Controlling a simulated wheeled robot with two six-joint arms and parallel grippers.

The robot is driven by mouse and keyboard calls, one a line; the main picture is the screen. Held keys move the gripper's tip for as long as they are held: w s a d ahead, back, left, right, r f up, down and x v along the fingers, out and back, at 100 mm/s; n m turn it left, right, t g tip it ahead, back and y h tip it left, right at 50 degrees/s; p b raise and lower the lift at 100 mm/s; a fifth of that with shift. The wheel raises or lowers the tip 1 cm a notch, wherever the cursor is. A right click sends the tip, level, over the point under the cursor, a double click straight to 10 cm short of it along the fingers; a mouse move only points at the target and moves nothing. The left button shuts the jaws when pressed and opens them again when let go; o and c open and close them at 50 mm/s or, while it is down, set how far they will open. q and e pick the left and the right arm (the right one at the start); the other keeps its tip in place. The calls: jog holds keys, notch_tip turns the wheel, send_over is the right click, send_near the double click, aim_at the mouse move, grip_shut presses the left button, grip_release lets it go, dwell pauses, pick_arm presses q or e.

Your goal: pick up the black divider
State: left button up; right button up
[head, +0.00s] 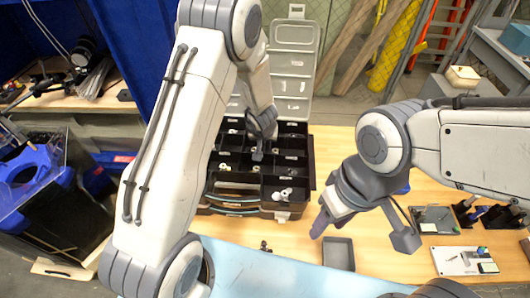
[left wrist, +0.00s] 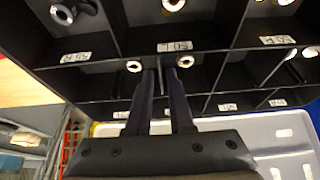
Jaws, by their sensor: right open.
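The black organizer case (head: 310,165) lies open on the wooden table, with thin black dividers between its compartments. My left gripper (head: 258,153) reaches down into its compartments from above. In the left wrist view, the left fingers (left wrist: 164,85) point into the case on either side of a thin black divider (left wrist: 160,72). A narrow gap shows between the fingers; whether they press on the divider cannot be told. My right gripper (head: 322,225) is open and appears empty, over the table to the right of the case.
The case's clear lid (head: 293,75) stands raised at the back. White ring-shaped parts (left wrist: 134,66) and labels (left wrist: 175,46) sit in and on the compartments. A dark tray (head: 339,254) and a white board (head: 464,261) lie at the front right.

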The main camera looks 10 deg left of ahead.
pick_arm(q)
jog(key=b+x, duration=0.1)
jog(key=x, duration=0.2)
jog(key=shift+r, duration=0.1)
grip_shut()
jog(key=shift+r, duration=0.1)
notch_tip(320, 180, up, 10)
jog(key=p, duration=0.9)
